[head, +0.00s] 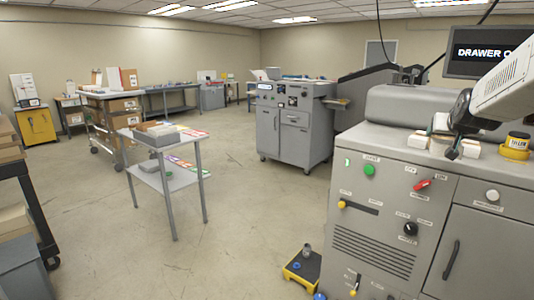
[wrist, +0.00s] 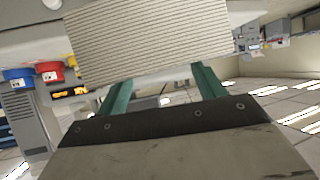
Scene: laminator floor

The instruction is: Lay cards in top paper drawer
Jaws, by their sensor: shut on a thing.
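My gripper (wrist: 160,84) has two green fingers in the wrist view, with a pale, finely striped block between them that looks like a stack of cards (wrist: 150,38). It is shut on this stack. In the head view, my gripper (head: 446,138) is at the right, over the top of the near grey machine, and small pale blocks (head: 414,139) lie close by there. From this angle I cannot tell whether the held stack touches the machine top. No open paper drawer can be made out; a screen (head: 487,51) reads "DRAWER O", cut off by the frame.
The near grey machine (head: 385,215) has knobs, a red switch and a door handle on its front. A yellow tub (head: 515,146) stands on its top right.

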